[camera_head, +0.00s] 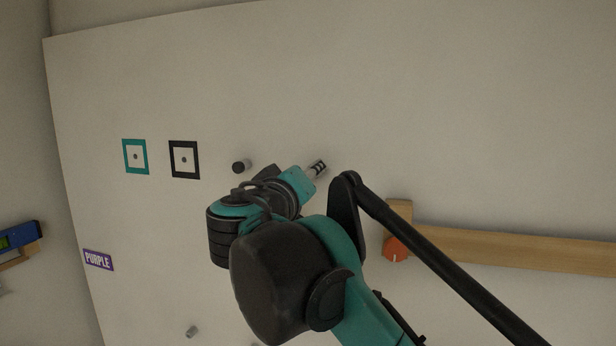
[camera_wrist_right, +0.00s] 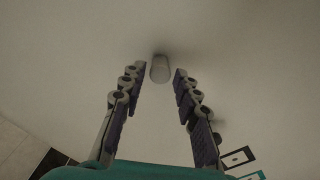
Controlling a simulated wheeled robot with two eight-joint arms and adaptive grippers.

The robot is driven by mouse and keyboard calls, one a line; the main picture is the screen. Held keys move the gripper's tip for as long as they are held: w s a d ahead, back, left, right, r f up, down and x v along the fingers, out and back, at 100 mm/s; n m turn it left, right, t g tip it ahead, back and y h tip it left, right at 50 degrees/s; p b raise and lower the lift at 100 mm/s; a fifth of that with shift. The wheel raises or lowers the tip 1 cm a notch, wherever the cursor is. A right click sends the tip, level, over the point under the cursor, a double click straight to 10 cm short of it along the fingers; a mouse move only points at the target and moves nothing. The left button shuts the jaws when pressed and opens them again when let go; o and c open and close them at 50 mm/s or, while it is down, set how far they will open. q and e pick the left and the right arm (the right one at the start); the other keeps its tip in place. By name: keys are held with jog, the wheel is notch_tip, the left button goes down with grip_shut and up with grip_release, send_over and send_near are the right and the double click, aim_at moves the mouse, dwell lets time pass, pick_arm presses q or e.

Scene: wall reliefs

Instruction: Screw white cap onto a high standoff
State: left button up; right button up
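My right gripper (camera_wrist_right: 160,78) is open in the right wrist view, with one finger on each side. A pale, whitish-grey cylinder (camera_wrist_right: 160,67) stands out from the wall panel between the fingertips, with a gap to each finger. I cannot tell whether it is a bare standoff or a white cap. In the head view my right arm covers the middle of the panel, and its hand reaches the panel right of a black-capped standoff (camera_head: 240,166). A small grey standoff (camera_head: 191,331) shows low on the panel. My left gripper is not in view.
A teal-framed square (camera_head: 135,157) and a black-framed square (camera_head: 184,160) are on the panel at left, above a PURPLE label (camera_head: 98,260). A wooden bar (camera_head: 510,248) with an orange knob (camera_head: 396,249) is at right. The upper panel is clear.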

jog(key=n, duration=2)
jog(key=shift+f, duration=0.1)
grip_shut()
jog(key=shift+m, duration=1)
jog(key=shift+o, duration=1.6)
grip_release()
